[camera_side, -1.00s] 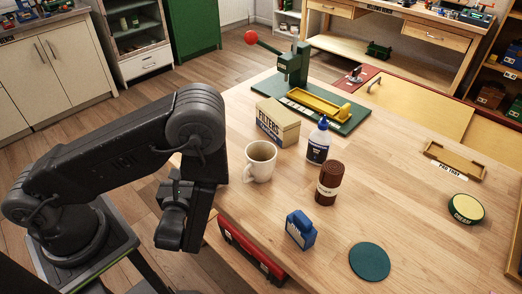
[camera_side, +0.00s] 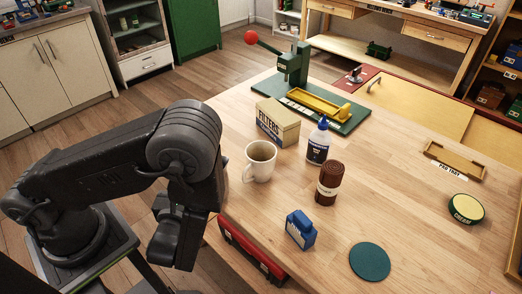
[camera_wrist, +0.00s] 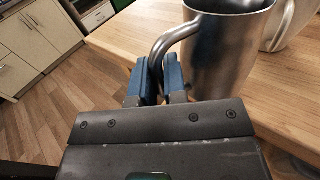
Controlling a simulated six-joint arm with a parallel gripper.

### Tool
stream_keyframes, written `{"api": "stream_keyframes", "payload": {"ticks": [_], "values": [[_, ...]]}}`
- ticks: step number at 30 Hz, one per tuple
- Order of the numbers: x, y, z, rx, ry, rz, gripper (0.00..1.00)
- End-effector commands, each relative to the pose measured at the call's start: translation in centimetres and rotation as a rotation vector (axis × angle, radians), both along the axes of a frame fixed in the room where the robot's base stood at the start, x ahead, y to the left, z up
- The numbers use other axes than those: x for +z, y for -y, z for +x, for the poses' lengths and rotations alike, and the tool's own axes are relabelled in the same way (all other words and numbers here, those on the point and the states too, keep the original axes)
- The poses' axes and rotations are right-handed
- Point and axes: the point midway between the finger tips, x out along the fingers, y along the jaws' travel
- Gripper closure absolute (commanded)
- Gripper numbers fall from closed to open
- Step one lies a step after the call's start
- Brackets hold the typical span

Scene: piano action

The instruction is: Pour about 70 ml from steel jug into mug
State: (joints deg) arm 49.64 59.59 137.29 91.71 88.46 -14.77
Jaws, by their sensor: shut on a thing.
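The steel jug (camera_wrist: 222,55) fills the upper middle of the wrist view, close to the camera and roughly upright. My gripper (camera_wrist: 160,80) is shut on its curved handle with blue finger pads. Whether the jug touches the table is unclear. In the side view my arm hides the jug and the fingers. The white mug (camera_side: 260,161) stands upright on the table, to the right of my arm, with dark brown inside. A part of the mug also shows at the upper right of the wrist view (camera_wrist: 281,28), behind the jug. The jug's contents are not visible.
A filters box (camera_side: 277,122) stands behind the mug. A glue bottle (camera_side: 318,143), a brown cylinder (camera_side: 329,184) and a blue container (camera_side: 300,229) stand to its right. A green round mat (camera_side: 370,262) lies near the front.

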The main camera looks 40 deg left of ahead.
Motion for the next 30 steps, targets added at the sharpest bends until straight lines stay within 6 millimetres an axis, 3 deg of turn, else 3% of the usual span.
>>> {"api": "stream_keyframes", "payload": {"ticks": [22, 30], "values": [[5.3, 1.1, 3.8, -0.002, -0.408, 0.122, 1.0], [8.7, 1.6, 5.6, -0.003, -0.55, 0.163, 1.0]]}}
